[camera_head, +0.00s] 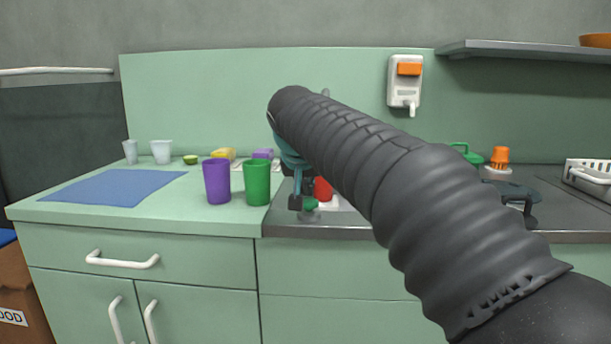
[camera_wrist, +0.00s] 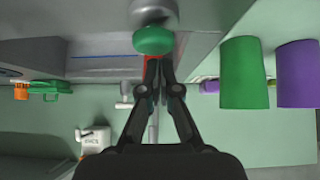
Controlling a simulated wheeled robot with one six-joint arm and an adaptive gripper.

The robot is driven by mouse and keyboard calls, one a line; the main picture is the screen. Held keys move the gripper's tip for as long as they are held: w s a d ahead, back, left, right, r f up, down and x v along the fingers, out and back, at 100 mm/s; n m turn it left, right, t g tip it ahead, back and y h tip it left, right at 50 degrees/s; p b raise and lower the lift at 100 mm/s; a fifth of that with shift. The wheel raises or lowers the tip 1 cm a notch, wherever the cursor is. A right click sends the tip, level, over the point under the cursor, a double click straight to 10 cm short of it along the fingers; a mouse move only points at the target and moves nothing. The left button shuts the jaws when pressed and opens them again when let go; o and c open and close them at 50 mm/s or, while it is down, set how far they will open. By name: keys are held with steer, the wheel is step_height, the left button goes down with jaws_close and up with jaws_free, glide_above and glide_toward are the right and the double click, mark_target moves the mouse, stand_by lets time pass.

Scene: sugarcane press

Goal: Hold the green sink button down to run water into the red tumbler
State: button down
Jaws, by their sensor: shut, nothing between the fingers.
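The green sink button (camera_head: 310,204) sits at the front edge of the sink. It also shows in the wrist view, as a green dome (camera_wrist: 153,41) on a grey base. My gripper (camera_head: 296,203) is shut and empty, pointing down beside the button. In the wrist view its closed fingertips (camera_wrist: 159,62) meet the button's edge in the picture; I cannot tell whether they touch it or press it. The red tumbler (camera_head: 323,190) stands in the sink just behind the button, mostly hidden by my arm. A red sliver shows behind my fingers in the wrist view. No water is visible.
A purple cup (camera_head: 217,181) and a green cup (camera_head: 257,183) stand on the counter close left of my gripper. A blue mat (camera_head: 115,188) lies further left. A white dispenser with an orange button (camera_head: 409,69) hangs on the backsplash. My arm hides much of the sink.

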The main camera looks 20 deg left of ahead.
mark_target(306, 201)
steer(key=shift+f, duration=0.3)
steer(key=shift+s+f+b, duration=0.1)
steer(key=shift+f+b, duration=0.55)
steer(key=shift+f, duration=0.8)
stand_by(1.6)
steer(key=shift+r, duration=0.1)
step_height(306, 201, up, 5)
steer(key=p, duration=0.4)
steer(key=v, duration=1)
steer(key=shift+p, duration=0.3)
steer(key=shift+r, duration=0.15)
